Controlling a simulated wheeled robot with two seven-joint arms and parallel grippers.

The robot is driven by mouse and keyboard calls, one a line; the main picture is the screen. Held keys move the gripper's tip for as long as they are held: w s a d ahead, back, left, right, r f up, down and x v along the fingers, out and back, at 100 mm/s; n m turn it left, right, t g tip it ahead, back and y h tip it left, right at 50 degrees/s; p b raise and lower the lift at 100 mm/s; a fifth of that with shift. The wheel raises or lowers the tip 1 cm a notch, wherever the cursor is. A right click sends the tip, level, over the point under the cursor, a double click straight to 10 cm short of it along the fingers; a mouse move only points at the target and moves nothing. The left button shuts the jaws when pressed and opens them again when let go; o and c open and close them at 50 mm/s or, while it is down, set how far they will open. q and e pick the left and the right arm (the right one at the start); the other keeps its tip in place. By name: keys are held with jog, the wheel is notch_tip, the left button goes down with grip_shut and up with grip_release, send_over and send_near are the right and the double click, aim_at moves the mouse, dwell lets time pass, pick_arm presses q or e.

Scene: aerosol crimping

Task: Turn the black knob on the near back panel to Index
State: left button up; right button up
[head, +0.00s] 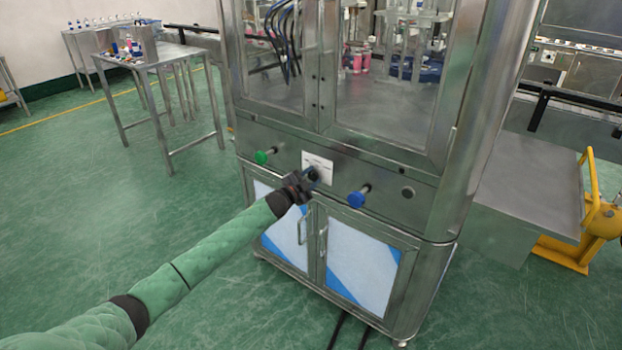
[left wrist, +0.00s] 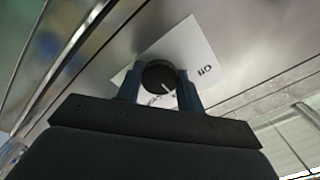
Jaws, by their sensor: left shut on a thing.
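The black knob (left wrist: 158,76) sits on a white label plate (left wrist: 196,52) on the steel panel. In the left wrist view it shows between the two dark fingers of my left gripper (left wrist: 160,88), which is shut on it. A light pointer line shows on the knob's face, and "Off" is printed on the label, seen upside down; other markings are partly hidden or too small to read. In the head view my left gripper (head: 311,176) reaches the panel just below the white label (head: 317,165) and hides most of the knob. My right gripper is not in view.
On the same panel (head: 400,177), a green knob (head: 262,157) is left of the label and a blue knob (head: 357,198) is to its right. Cabinet doors with handles (head: 323,243) lie below. Open green floor (head: 90,215) is at the left.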

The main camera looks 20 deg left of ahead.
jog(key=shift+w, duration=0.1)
pick_arm(q)
jog(key=o, duration=1)
jog(key=shift+s, duration=0.1)
jog(key=shift+s+a+f, duration=0.1)
jog(key=shift+s, duration=0.1)
jog(key=b+v, duration=0.1)
jog(key=v, duration=0.6)
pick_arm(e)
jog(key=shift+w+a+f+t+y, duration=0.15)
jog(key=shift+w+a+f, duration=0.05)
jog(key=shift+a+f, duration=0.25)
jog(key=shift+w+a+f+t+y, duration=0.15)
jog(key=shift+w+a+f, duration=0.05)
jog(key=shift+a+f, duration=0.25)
pick_arm(q)
jog(key=shift+s, duration=0.1)
